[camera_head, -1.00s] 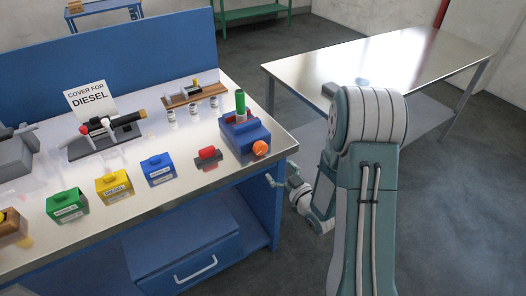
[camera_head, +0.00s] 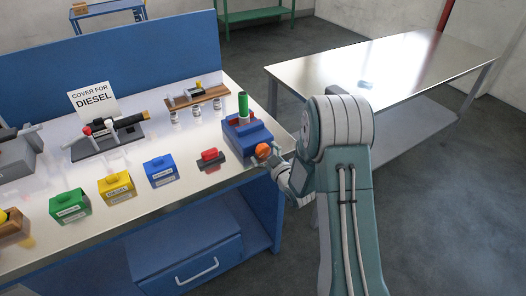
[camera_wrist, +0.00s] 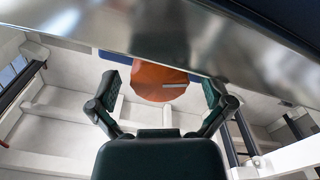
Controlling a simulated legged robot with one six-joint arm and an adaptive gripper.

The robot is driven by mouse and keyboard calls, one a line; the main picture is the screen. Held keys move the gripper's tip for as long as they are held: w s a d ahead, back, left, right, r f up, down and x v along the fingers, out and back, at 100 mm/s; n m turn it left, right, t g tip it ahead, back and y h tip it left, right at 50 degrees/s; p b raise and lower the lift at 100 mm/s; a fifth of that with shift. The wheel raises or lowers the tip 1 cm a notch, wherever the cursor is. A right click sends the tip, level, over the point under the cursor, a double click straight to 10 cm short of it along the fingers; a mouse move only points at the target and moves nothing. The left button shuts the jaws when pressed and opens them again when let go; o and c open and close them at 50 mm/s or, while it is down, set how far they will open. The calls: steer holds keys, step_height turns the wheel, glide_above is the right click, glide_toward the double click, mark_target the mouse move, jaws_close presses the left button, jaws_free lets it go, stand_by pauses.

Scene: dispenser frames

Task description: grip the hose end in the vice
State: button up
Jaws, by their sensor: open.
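The blue vice (camera_head: 247,138) stands at the right front corner of the bench. A green hose end (camera_head: 243,106) stands upright in it; whether the jaws touch it I cannot tell. The vice's orange knob (camera_head: 263,151) faces the front right, by the bench edge. My gripper (camera_head: 270,162) is at this knob, partly hidden by my arm. In the wrist view, the orange knob (camera_wrist: 158,82) with a pale line on it lies between and just beyond the two open fingers (camera_wrist: 162,92). I cannot tell whether they touch it.
A red piece (camera_head: 210,157) on a dark base lies left of the vice. Blue (camera_head: 160,172), yellow (camera_head: 117,186) and green (camera_head: 70,205) boxes stand along the bench. A wooden rack (camera_head: 197,96) is behind. A metal table (camera_head: 400,65) stands behind my arm.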

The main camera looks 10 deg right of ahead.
steer(key=shift+w+a, duration=0.1)
steer(key=shift+w, duration=0.15)
steer(key=shift+c, duration=0.3)
steer(key=c, duration=1.1)
steer(key=m, duration=0.3)
steer(key=shift+m, duration=2.1)
